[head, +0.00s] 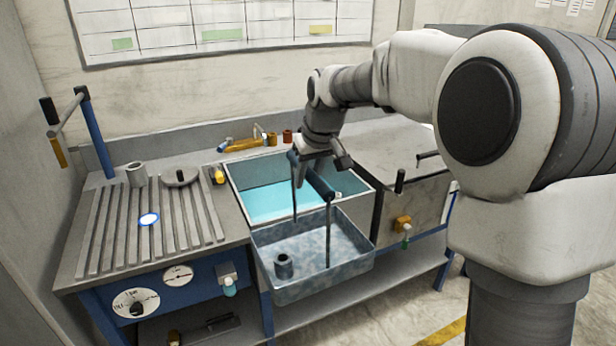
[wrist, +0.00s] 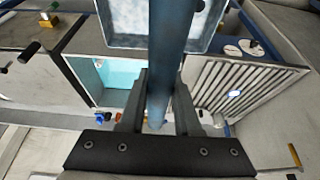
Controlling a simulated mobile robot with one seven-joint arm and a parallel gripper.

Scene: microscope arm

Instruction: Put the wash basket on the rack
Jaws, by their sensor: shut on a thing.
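The wash basket (head: 345,243) is a mottled blue-grey open tray with a tall bar handle (head: 314,178). My gripper (head: 318,165) is shut on the handle bar, which also runs between the fingers in the wrist view (wrist: 166,60). The basket hangs roughly level in front of the water basin, apart from the rack. A small grey ring-shaped part (head: 284,265) sits inside the basket. The rack (head: 110,232) is a set of grey slats on the left worktop; it also shows in the wrist view (wrist: 262,82). A white disc with a blue rim (head: 149,219) lies on the rack.
The basin (head: 270,200) with teal water is behind the basket. A grey cylinder (head: 137,174) and a round grey part (head: 181,178) stand at the rack's back edge. A blue post with a lever (head: 95,130) rises at the back left. A grey cabinet (head: 405,160) is right.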

